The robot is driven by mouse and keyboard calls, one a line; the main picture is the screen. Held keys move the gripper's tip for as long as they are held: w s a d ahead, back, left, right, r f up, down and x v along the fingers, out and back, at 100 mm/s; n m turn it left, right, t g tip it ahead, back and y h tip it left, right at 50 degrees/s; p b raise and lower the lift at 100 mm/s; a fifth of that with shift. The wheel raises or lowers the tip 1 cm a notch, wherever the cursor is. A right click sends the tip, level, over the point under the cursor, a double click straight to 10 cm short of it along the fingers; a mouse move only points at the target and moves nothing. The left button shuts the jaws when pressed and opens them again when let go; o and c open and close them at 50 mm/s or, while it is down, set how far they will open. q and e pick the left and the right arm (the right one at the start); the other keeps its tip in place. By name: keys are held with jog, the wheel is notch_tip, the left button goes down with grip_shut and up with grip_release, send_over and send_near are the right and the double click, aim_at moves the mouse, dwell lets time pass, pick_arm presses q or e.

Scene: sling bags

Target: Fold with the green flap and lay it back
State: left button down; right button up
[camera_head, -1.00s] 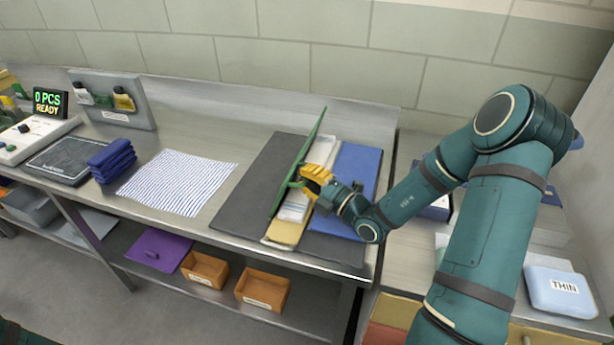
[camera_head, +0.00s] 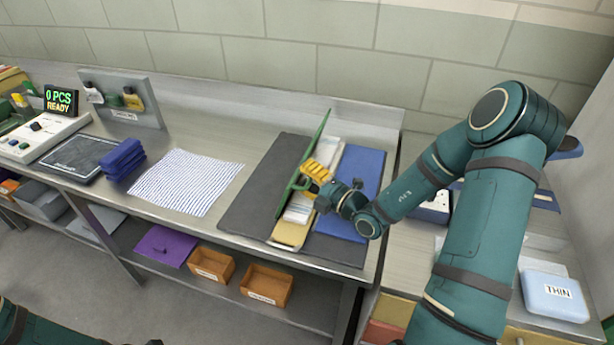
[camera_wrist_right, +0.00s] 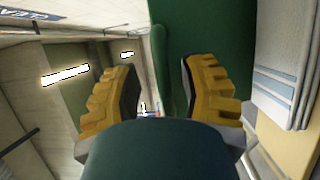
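The green flap (camera_head: 309,160) stands raised and steeply tilted above the dark mat, seen nearly edge-on in the head view. Beside its right face lie a yellow panel (camera_head: 290,233) and a pale striped stack (camera_head: 299,208). My right gripper (camera_head: 306,180), with yellow fingers, is at the flap's right side, by its green tab. In the right wrist view the fingers (camera_wrist_right: 160,92) stand apart. The green flap (camera_wrist_right: 212,35) fills the space behind the right finger, and part of its edge shows in the gap. Contact cannot be told.
A blue panel (camera_head: 358,175) lies right of the stack on the dark mat (camera_head: 252,212). A striped cloth (camera_head: 187,180) and folded blue cloths (camera_head: 123,160) lie to the left. A screen (camera_head: 61,101) reads 0 PCS READY. Orange bins (camera_head: 266,286) stand on the lower shelf.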

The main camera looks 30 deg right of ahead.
jog(key=shift+s, duration=0.1)
jog(key=v, duration=1.2)
dwell(0.4)
